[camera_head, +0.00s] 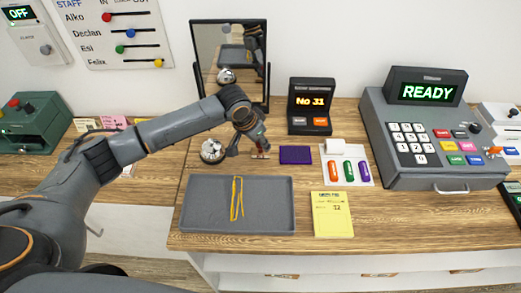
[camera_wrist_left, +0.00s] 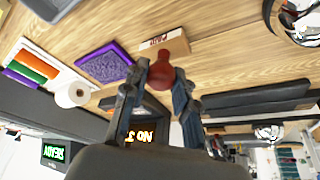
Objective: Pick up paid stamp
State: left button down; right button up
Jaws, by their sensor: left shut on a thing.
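The paid stamp has a red knob handle and a pale wooden block base with dark red lettering. In the left wrist view its handle (camera_wrist_left: 161,72) sits between my fingertips and its block lies beyond them. My left gripper (camera_wrist_left: 158,80) is shut on the handle. In the head view the gripper (camera_head: 257,143) reaches down over the back of the wooden counter, with the stamp (camera_head: 261,156) under it. I cannot tell whether the base touches the counter. My right gripper is in neither view.
A purple ink pad (camera_head: 295,155) lies just right of the stamp, a silver bell (camera_head: 212,151) left. A grey tray (camera_head: 270,224) with yellow bands and a yellow pad (camera_head: 333,214) lie in front. A mirror (camera_head: 197,72), number display (camera_head: 310,107) and register (camera_head: 375,125) stand behind and right.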

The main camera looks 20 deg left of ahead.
pick_arm(q)
jog(key=shift+r, duration=0.15)
jog(key=shift+r+b, duration=0.2)
jog(key=shift+b, duration=0.1)
notch_tip(320, 180, up, 2)
jog(key=shift+r+b, duration=0.1)
jog(key=shift+b, duration=0.55)
jog(key=s+a+r+b, duration=0.3)
jog(key=s+a+r, duration=0.4)
jog(key=s+r, duration=0.3)
jog(key=shift+s, duration=1.1)
jog(key=shift+r, duration=0.1)
